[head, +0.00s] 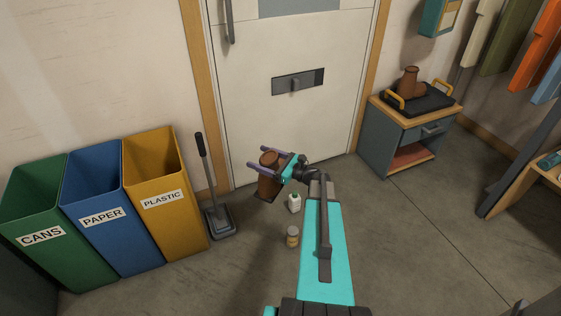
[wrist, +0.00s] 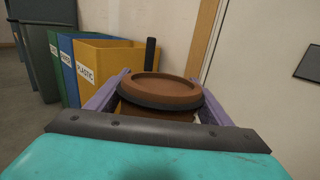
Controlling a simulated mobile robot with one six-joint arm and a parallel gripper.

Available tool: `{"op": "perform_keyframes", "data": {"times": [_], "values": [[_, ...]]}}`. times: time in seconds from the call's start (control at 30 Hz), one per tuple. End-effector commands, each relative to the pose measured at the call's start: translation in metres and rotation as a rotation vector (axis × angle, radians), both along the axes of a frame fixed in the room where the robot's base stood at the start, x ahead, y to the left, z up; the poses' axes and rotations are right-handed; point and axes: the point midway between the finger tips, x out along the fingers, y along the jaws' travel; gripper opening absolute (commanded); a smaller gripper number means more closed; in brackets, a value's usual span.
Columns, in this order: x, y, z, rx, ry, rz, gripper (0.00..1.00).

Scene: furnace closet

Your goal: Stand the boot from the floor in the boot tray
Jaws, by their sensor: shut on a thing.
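A brown boot (head: 268,178) is held between the purple fingers of my gripper (head: 276,166), in front of the door and above the floor. In the wrist view the boot (wrist: 158,90) shows its round brown top with a dark rim between the two fingers (wrist: 160,100). Its lower part is mostly hidden there. A black boot tray (head: 432,98) with yellow handles lies on top of a small grey cabinet at the right. Another brown boot (head: 410,82) stands in the tray, toward its left. My gripper is well to the left of the tray.
Green, blue and yellow bins (head: 165,195) stand at the left, with a long-handled dustpan (head: 220,218) beside them. A white bottle (head: 295,203) and a small jar (head: 292,237) stand on the floor near my arm. The cabinet (head: 395,145) has a drawer. Floor between arm and cabinet is clear.

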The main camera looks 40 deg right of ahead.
Motion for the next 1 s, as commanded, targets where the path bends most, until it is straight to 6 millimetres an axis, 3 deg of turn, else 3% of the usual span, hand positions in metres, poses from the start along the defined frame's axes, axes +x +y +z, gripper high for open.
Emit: {"op": "perform_keyframes", "data": {"times": [0.03, 0.5, 1.0], "values": [[0.005, 0.016, 0.018, -0.002, -0.003, 0.024, 0.13], [0.035, 0.139, 0.112, -0.004, 0.001, 0.221, 0.13], [0.038, 0.276, 0.211, -0.009, 0.008, 0.435, 0.13]]}}
